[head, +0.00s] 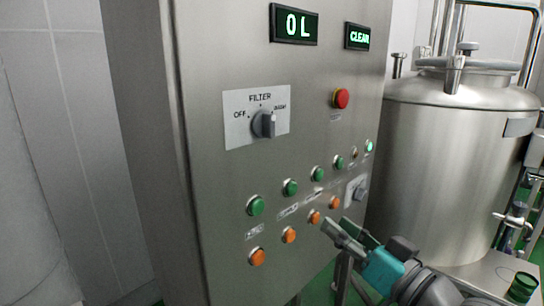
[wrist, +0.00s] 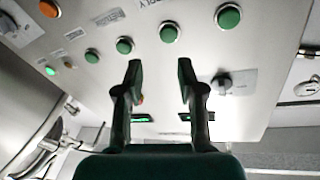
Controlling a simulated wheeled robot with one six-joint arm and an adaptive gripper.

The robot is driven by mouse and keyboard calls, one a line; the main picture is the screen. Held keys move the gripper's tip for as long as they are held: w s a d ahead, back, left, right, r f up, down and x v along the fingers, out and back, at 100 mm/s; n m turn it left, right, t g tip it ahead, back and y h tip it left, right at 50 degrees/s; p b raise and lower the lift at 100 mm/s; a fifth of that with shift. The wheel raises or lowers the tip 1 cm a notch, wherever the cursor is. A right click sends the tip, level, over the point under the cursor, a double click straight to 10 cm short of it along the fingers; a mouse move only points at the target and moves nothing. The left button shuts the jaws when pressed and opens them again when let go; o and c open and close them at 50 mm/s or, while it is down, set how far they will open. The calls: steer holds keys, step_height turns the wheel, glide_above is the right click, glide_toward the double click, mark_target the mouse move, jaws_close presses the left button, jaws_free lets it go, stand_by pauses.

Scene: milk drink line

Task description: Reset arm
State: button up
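My gripper (head: 338,229) is at the lower right of the head view, in front of the lower part of the steel control panel (head: 225,190). In the wrist view, its two dark fingers (wrist: 160,70) stand apart with nothing between them, so it is open and empty. The panel fills most of the wrist view behind the fingers. A gap between the fingertips and the panel is hard to judge. My arm comes in from the bottom right of the head view and hides part of the panel's lower right edge.
The panel carries a filter knob (head: 264,124), a red emergency button (head: 341,98), green buttons (head: 255,206) and orange buttons (head: 257,257). Displays read "0 L" (head: 294,25) and "CLEAN" (head: 357,37). A steel tank (head: 445,150) stands to the right. A tiled wall (head: 85,130) is at left.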

steer(key=s+d+f+m+h, duration=0.2)
steer(key=s+f+h, duration=0.15)
steer(key=f, duration=0.55)
steer(key=s+d+f+m+h, duration=0.1)
steer(key=s+f+m+h, duration=0.1)
steer(key=s+f, duration=0.5)
steer(key=s+d+f+m+h, duration=0.2)
steer(key=f+h, duration=0.1)
steer(key=f, duration=0.9)
steer(key=s+f+n, duration=0.1)
steer(key=s+f, duration=0.2)
steer(key=s, duration=1.1)
steer(key=s+d+f+n+g+h, duration=0.1)
steer(key=s+f+n, duration=0.1)
steer(key=s, duration=1.2)
steer(key=shift+s+f+n, duration=0.2)
steer(key=shift+f+n, duration=0.1)
steer(key=shift+f, duration=0.5)
steer(key=shift+h, duration=0.25)
